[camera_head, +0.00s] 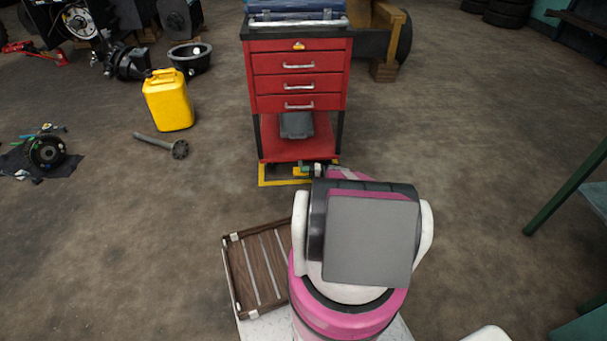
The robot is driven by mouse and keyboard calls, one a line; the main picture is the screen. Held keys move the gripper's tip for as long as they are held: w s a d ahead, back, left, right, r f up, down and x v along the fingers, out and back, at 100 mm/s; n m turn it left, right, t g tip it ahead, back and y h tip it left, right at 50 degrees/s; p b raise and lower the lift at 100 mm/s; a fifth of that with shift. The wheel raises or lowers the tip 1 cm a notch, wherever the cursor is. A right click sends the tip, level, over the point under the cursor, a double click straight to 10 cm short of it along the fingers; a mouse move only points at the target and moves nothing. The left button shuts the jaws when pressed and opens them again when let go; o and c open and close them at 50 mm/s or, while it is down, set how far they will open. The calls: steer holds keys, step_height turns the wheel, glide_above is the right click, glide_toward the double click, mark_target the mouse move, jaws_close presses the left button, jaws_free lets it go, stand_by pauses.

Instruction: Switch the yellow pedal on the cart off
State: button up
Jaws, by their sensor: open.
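The red tool cart (298,85) stands upright ahead, with several drawers and a lower shelf. The yellow pedal (264,180) is a flat bar at floor level under the cart's front edge. Its left part shows; its right part is hidden behind my arm. My gripper (306,170) is small in view, just above the middle of the pedal at the lower shelf's front. It is open, with nothing seen between its fingers. Whether it touches the pedal, and the pedal's exact tilt, I cannot tell.
A wooden slatted crate (256,268) lies left of my arm. A green-framed table (565,190) stands right. Floor right of the cart is clear.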

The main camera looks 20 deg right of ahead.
steer(key=v, duration=1)
steer(key=shift+d, duration=0.25)
steer(key=shift+r, duration=0.1)
steer(key=s+a+r+n+g+h, duration=0.1)
steer(key=s+a+r+g+h, duration=0.3)
steer(key=a+r, duration=0.75)
steer(key=s+a+r+g+h, duration=0.25)
steer(key=s+a+r, duration=0.45)
steer(key=a+r, duration=0.4)
steer(key=s+a+r+h, duration=0.3)
steer(key=s+a+r, duration=0.1)
steer(key=s+r, duration=0.2)
steer(key=s+a+r+t+h, duration=0.1)
steer(key=s+a+r+h, duration=0.3)
steer(key=s+r, duration=0.3)
steer(key=s+a+r+n+h, duration=0.1)
steer(key=s+a+r+h, duration=0.3)
steer(key=s+r, duration=0.2)
step_height(320, 180, up, 2)
steer(key=shift+s+a+r+t, duration=0.1)
steer(key=shift+s+a+t, duration=0.1)
steer(key=shift+t, duration=0.15)
